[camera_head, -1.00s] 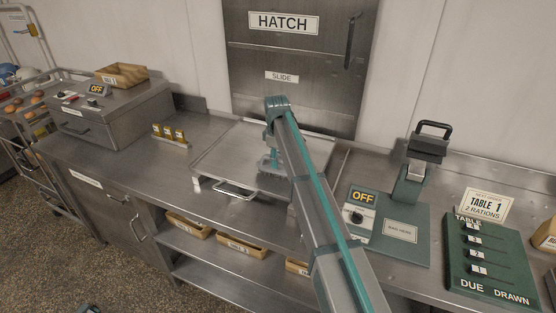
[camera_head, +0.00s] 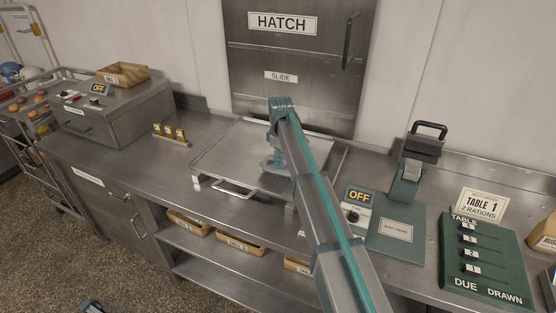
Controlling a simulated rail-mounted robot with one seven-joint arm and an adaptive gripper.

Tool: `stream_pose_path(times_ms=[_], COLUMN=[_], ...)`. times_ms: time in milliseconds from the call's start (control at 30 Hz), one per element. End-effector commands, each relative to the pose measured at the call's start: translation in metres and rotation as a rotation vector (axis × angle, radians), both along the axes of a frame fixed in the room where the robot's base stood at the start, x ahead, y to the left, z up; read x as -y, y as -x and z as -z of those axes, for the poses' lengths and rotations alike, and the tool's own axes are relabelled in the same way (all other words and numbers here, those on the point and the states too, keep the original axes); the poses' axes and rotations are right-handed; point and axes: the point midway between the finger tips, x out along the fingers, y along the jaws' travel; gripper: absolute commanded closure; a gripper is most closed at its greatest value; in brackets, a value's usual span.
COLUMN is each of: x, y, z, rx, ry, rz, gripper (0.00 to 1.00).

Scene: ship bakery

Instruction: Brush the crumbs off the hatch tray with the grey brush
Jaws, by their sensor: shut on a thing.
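The hatch tray (camera_head: 229,152) is a flat metal tray with a front handle, on the counter below the closed hatch door marked HATCH and SLIDE. My arm reaches over its right part. My gripper (camera_head: 274,163) is low over the tray, partly hidden behind my arm. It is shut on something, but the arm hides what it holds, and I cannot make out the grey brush. No crumbs can be made out on the visible left part of the tray; the part behind my arm is hidden.
A small rack with yellow tags (camera_head: 171,134) stands left of the tray. A green press (camera_head: 397,222) with an OFF sign stands right, beside a green TABLE 1 board (camera_head: 487,258). A steel oven-like box (camera_head: 118,108) is at far left. Bins (camera_head: 240,246) sit on the shelf below.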

Motion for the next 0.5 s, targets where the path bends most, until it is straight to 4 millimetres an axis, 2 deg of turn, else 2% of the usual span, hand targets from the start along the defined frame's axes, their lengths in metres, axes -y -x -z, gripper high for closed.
stream_pose_path(times_ms=[133, 200, 500], x=[0.002, 0.003, 0.004], y=[0.000, 0.000, 0.000], z=[-0.006, -0.025, -0.051], rx=[0.000, 0.002, 0.001], ry=[0.000, 0.000, 0.000], rz=[0.000, 0.001, 0.003], gripper=[1.00, 1.00, 1.00])
